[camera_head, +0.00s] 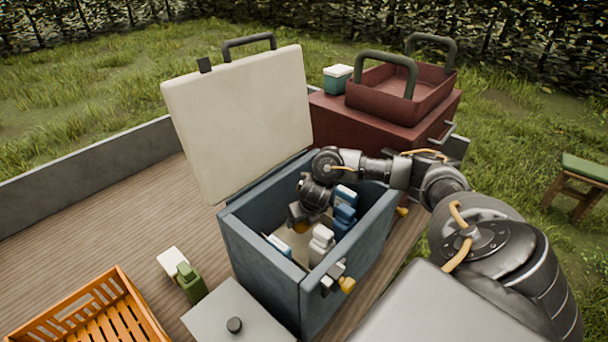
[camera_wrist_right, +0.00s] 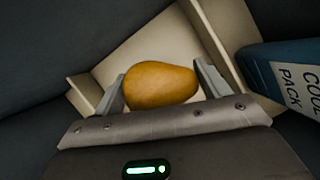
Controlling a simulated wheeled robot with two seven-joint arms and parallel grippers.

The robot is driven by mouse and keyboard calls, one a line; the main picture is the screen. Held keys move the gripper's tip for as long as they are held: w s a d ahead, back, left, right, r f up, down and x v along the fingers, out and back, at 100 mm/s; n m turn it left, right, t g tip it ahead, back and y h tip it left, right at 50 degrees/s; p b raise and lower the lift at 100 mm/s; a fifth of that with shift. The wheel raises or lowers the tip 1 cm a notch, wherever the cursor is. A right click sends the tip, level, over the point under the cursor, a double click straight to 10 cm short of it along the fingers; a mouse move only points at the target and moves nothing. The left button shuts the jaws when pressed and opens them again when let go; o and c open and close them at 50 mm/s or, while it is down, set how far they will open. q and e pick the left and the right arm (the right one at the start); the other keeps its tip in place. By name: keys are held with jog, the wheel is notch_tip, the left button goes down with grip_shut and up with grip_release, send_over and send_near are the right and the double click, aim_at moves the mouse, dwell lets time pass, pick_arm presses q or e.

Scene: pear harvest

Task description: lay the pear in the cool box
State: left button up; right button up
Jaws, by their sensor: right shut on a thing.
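The cool box (camera_head: 262,262) is a blue-grey chest with its cream lid (camera_head: 240,120) standing open. My right gripper (camera_head: 302,224) reaches down inside it. In the right wrist view the gripper (camera_wrist_right: 160,88) is shut on a yellow-brown pear (camera_wrist_right: 160,84), one finger on each side. Below the pear is a pale surface with raised edges; I cannot tell whether the pear touches it. In the head view the gripper mostly hides the pear. My left gripper is not in view.
A red chest (camera_head: 335,117) stands behind.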

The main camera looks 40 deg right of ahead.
aim_at(304, 225)
jog(key=shift+f, duration=1.6)
jog(key=shift+f, duration=0.1)
jog(key=o, duration=1.1)
